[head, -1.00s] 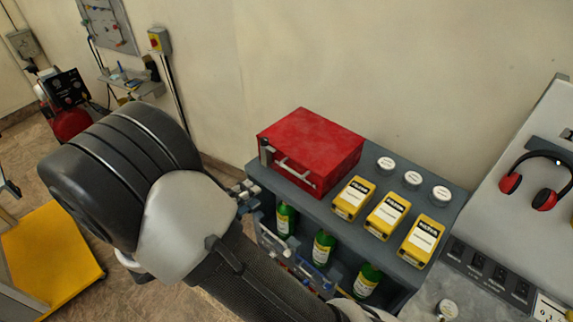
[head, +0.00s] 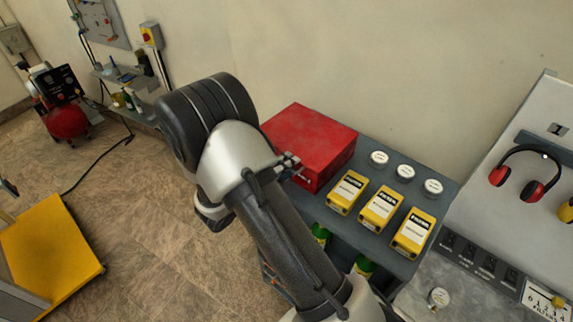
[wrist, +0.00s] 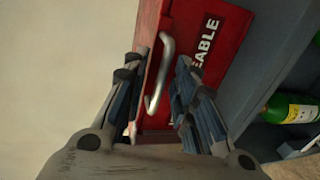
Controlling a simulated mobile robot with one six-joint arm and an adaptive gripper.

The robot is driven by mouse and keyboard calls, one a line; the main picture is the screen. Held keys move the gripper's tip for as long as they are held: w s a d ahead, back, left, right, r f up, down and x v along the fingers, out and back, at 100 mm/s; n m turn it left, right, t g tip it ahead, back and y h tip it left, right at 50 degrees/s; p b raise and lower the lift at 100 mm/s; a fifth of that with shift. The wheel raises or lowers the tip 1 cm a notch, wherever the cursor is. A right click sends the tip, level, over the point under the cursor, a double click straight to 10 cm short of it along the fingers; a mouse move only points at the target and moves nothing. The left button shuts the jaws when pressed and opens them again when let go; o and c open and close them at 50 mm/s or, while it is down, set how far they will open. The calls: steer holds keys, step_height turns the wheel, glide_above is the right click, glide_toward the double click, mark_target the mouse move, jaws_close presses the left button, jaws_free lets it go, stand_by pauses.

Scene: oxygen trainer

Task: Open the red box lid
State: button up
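The red box (head: 313,138) sits on the grey-blue shelf unit with its lid shut. In the wrist view its red front (wrist: 205,40) fills the upper middle, with a silver bar handle (wrist: 159,75) and a dark label with white letters. My gripper (wrist: 158,78) is open, with one finger on each side of the handle. The handle lies nearer the left finger, and I cannot tell whether it touches.
Yellow filter boxes (head: 380,208) and white round-lidded jars (head: 404,171) stand right of the red box on the shelf unit (head: 447,190). Green bottles stand below, one also in the wrist view (wrist: 289,108). A wall rises behind the box. Open floor (head: 130,210) lies to the left.

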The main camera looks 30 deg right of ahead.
steer(key=shift+d, duration=0.1)
steer(key=c, duration=0.5)
steer(key=shift+s+f, duration=0.1)
steer(key=shift+f, duration=0.05)
jaws_close()
